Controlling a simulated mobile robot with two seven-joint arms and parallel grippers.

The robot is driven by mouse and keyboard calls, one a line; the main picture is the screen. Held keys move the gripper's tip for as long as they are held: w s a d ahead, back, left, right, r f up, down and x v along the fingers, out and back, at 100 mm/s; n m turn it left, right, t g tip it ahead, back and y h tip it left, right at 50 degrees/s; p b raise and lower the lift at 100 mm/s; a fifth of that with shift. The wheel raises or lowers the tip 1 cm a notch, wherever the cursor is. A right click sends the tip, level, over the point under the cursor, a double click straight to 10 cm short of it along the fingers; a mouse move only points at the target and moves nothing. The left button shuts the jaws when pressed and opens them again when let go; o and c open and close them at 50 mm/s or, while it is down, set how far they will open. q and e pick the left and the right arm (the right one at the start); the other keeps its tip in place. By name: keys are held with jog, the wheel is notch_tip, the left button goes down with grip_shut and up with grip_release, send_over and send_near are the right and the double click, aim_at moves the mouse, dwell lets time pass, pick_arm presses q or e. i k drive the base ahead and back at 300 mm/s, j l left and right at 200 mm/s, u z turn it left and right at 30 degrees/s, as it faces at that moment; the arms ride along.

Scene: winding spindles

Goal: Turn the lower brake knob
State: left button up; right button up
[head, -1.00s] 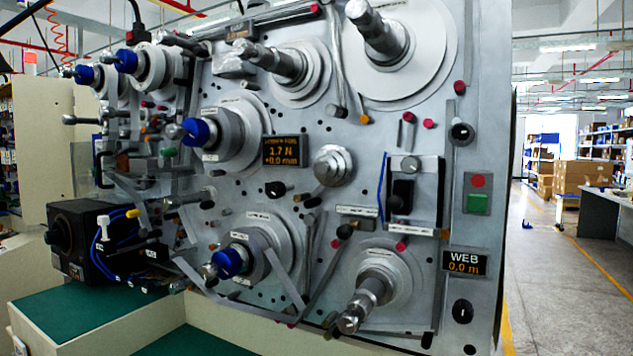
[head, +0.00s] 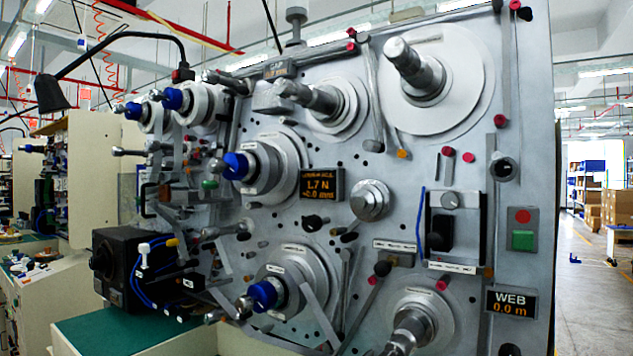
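No readable label tells which one is the lower brake knob. Neither of my grippers is in view.
Several spindles stick out from the panel, such as the bottom right spindle (head: 409,330) and one with a blue cap (head: 263,295). A green button (head: 522,240) is near the right edge. A black box unit (head: 120,262) stands at left.

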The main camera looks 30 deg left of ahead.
aim_at(244, 303)
jog(key=u, duration=1.25)
